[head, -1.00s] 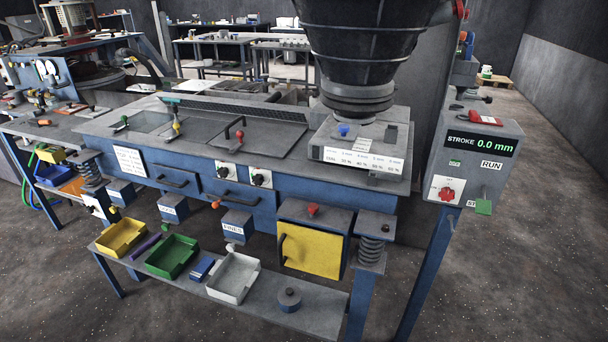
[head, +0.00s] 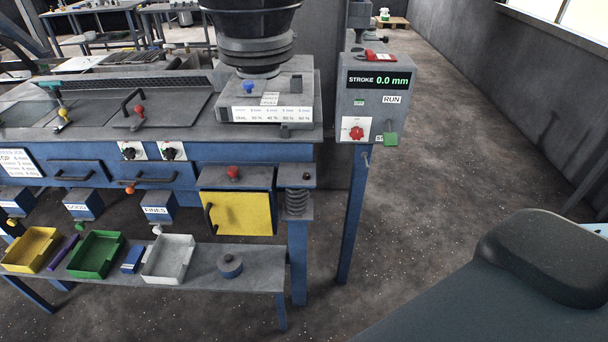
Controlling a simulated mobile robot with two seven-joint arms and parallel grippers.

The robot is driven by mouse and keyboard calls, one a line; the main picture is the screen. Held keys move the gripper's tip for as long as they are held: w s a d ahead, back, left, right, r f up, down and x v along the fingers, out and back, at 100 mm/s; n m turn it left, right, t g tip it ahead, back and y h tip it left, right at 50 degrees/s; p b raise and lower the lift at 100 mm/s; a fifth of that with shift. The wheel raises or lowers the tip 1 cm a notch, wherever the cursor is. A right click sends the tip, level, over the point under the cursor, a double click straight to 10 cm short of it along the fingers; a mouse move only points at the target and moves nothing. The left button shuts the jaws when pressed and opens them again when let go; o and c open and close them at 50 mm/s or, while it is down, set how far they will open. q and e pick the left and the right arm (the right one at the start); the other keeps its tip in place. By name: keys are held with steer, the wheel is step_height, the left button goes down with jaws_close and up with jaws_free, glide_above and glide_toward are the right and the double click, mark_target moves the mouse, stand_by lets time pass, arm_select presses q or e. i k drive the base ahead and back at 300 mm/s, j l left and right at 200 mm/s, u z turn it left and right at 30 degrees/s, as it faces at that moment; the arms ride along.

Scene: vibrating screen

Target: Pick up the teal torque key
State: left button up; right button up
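A small teal bar (head: 50,84) shows at the back left of the vibrating screen's grey top (head: 92,133), just above a lever with a yellow knob (head: 63,113). It is too small to tell for sure whether it is the torque key. Neither of my grippers is in view. A dark link of my own arm fills the lower right corner.
A control box (head: 371,109) reading STROKE 0.0 mm stands on a post at the right of the screen. Yellow (head: 32,248), green (head: 96,254) and white (head: 168,258) trays sit on a low shelf. Open floor (head: 440,170) lies to the right.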

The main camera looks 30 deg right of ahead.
mark_target(56, 92)
steer(key=z, duration=0.5)
steer(key=i+j+z, duration=0.1)
steer(key=j+z, duration=0.15)
steer(key=i+j+z, duration=0.2)
steer(key=j+z, duration=0.25)
steer(key=j, duration=0.15)
steer(key=j+z, duration=0.25)
steer(key=j, duration=0.65)
steer(key=i+j, duration=0.1)
steer(key=j, duration=0.65)
steer(key=i+j+z, duration=0.1)
steer(key=j, duration=1.35)
steer(key=i+z, duration=0.05)
